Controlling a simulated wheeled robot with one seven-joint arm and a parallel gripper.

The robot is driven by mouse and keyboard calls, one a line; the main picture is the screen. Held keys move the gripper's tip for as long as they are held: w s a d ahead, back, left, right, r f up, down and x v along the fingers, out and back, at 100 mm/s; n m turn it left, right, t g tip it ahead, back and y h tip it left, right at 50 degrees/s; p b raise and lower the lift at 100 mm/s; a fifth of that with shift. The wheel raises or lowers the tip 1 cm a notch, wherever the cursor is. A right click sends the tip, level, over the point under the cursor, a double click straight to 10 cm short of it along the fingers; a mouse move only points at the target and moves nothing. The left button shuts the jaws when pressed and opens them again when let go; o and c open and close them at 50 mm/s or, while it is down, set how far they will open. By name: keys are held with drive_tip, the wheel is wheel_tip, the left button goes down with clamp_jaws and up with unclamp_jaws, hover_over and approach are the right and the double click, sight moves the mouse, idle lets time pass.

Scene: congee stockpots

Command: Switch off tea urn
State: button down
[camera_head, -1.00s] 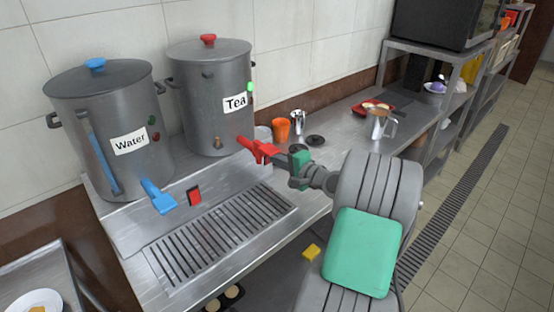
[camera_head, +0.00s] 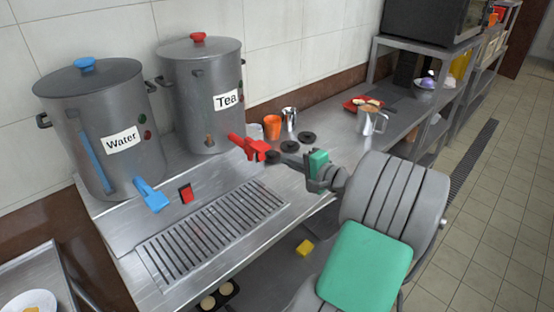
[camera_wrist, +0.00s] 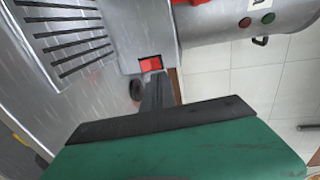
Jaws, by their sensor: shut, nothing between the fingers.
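The grey tea urn (camera_head: 203,105) with a red lid knob and "Tea" label stands at the back of the counter; part of it shows in the wrist view (camera_wrist: 218,22). Its red tap (camera_head: 248,147) points forward. A red lamp (camera_wrist: 245,22) and a green lamp (camera_wrist: 268,18) on it both look dull. A red rocker switch (camera_wrist: 150,64) in a dark frame lies on the counter, just beyond my fingertips. My gripper (camera_wrist: 158,78) is shut and empty, beside the switch; I cannot tell whether it touches.
The water urn (camera_head: 105,130), with blue tap (camera_head: 150,195) and its own red switch (camera_head: 186,194), stands left. A drip grate (camera_head: 210,230) lies in front. An orange cup (camera_head: 272,127), metal cup (camera_head: 289,119), dark discs (camera_head: 307,137) and a metal jug (camera_head: 371,122) stand right.

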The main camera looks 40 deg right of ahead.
drive_tip(key=shift+r+v, duration=0.2)
drive_tip(key=shift+v, duration=0.7)
drive_tip(key=shift+r+v, duration=0.25)
drive_tip(key=shift+v, duration=0.7)
drive_tip(key=shift+w, duration=0.1)
drive_tip(key=a+f+n+g, duration=0.1)
drive_tip(key=a+n+g, duration=0.1)
drive_tip(key=a, duration=0.5)
drive_tip(key=w+a+f+n+g+p, duration=0.1)
drive_tip(key=a+f+n+g, duration=0.1)
drive_tip(key=a, duration=0.4)
drive_tip(key=a+f+n+g+y, duration=0.1)
drive_tip(key=a+f+n+g, duration=0.1)
drive_tip(key=a+n+g, duration=0.2)
drive_tip(key=shift+w+a+f+n, duration=0.15)
drive_tip(key=shift+a+n, duration=0.3)
drive_tip(key=shift+a, duration=0.5)
drive_tip(key=shift+w+a+r+n, duration=0.15)
drive_tip(key=shift+a+n, duration=0.3)
drive_tip(key=shift+a, duration=0.5)
drive_tip(key=s+a+n+g+h+p, duration=0.1)
drive_tip(key=s+a+n+g+h, duration=0.2)
drive_tip(key=s, duration=1)
drive_tip(key=a+n+g, duration=0.1)
drive_tip(key=a+n, duration=0.2)
drive_tip(key=a, duration=0.2)
drive_tip(key=shift+s+n, duration=0.25)
drive_tip(key=shift+n, duration=0.05)
